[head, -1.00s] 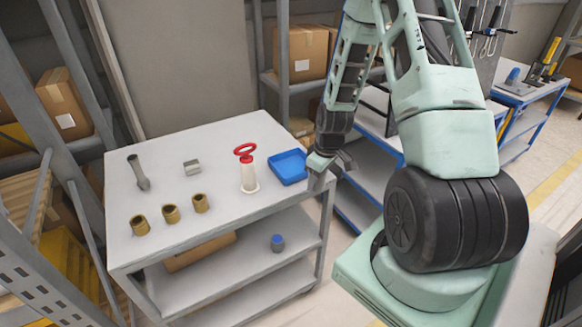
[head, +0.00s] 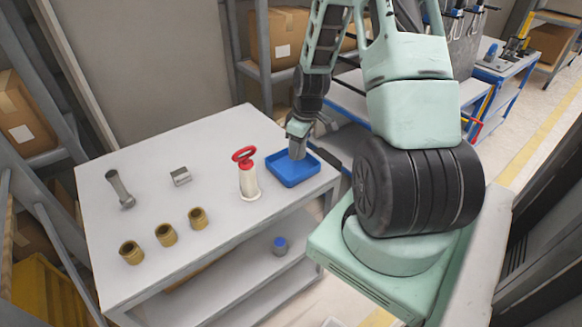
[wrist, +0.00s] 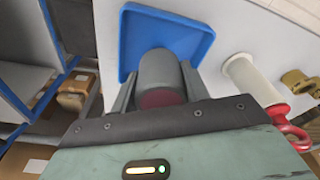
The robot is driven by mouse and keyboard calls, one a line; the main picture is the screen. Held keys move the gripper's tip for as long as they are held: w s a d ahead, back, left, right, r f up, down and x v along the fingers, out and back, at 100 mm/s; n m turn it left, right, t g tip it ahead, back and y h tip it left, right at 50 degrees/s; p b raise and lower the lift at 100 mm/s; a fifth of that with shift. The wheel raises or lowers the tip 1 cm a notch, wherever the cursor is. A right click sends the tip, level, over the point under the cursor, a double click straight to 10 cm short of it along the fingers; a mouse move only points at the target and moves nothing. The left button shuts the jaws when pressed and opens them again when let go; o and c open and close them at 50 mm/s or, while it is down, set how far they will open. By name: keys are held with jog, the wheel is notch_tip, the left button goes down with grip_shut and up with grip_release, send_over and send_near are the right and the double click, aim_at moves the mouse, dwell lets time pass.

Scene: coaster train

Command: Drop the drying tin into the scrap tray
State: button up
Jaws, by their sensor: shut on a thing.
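My gripper (head: 298,138) is shut on a grey cylindrical tin (wrist: 160,72), which shows between the fingers in the wrist view with a dark red end toward the camera. In the head view the tin (head: 297,150) hangs below my gripper, over the blue scrap tray (head: 292,180). The tray (wrist: 128,30) also shows beyond the tin in the wrist view. The tray lies on the right end of the white table. I cannot tell whether the tin touches the tray floor.
A white cylinder with a red handle (head: 248,178) stands close left of the tray. Several brass fittings (head: 166,235), a grey metal block (head: 181,176) and a grey rod-like part (head: 120,190) lie farther left. A blue-topped can (head: 280,244) stands on the lower shelf.

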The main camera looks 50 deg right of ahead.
aim_at(298, 170)
notch_tip(298, 170, down, 5)
jog(key=b, duration=0.4)
jog(key=shift+f, duration=0.1)
jog(key=o, duration=1.1)
notch_tip(298, 170, up, 17)
jog(key=s, duration=0.2)
jog(key=shift+s+d+b, duration=0.3)
jog(key=shift+a, duration=0.1)
